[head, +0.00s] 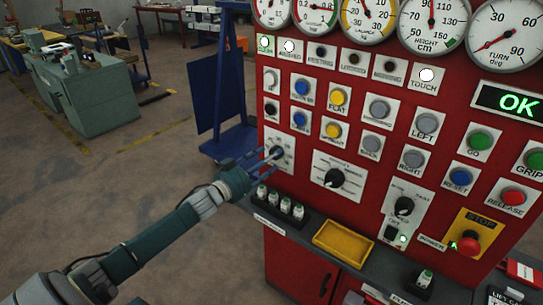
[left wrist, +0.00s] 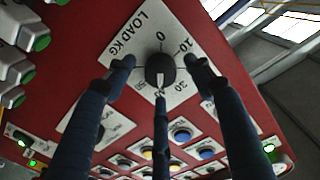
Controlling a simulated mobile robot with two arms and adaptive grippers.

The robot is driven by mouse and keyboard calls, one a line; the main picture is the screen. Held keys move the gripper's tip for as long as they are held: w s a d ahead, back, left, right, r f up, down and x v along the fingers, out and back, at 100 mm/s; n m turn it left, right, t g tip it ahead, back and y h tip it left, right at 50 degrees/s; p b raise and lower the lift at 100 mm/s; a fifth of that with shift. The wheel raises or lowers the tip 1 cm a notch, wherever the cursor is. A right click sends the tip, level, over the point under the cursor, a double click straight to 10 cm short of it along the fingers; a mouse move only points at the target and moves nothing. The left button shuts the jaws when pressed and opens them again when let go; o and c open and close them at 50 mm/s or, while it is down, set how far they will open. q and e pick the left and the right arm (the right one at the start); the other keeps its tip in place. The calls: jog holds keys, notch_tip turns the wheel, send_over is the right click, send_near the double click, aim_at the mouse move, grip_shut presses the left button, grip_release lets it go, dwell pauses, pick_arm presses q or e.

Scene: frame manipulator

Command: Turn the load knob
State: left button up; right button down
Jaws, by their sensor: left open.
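The load knob (head: 277,152) is a small black dial on a white plate at the left edge of the red panel. In the left wrist view the knob (left wrist: 160,70) sits on the plate marked LOAD KG (left wrist: 138,35), and its white pointer is toward the middle finger. The 0, 10, 30 and 50 marks show; fingers hide others. My left gripper (head: 268,160) is at the knob, its three dark fingers open around it; it also shows in the left wrist view (left wrist: 160,78). I cannot tell whether any finger touches. My right gripper is not in view.
Several coloured buttons and gauges cover the panel above. A row of white-and-green pegs (head: 285,206) and a yellow tray (head: 342,243) sit on the ledge below. A blue frame (head: 222,95) stands left of the panel.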

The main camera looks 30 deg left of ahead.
pick_arm(q)
jog(key=shift+w+d, duration=0.1)
jog(key=shift+w, duration=0.8)
jog(key=c, duration=1.1)
jog(key=shift+f+m, duration=0.1)
jog(key=shift+m, duration=0.2)
jog(key=shift+c, duration=0.3)
jog(key=shift+m, duration=2.5)
jog(key=o, duration=1)
jog(key=shift+o, duration=0.8)
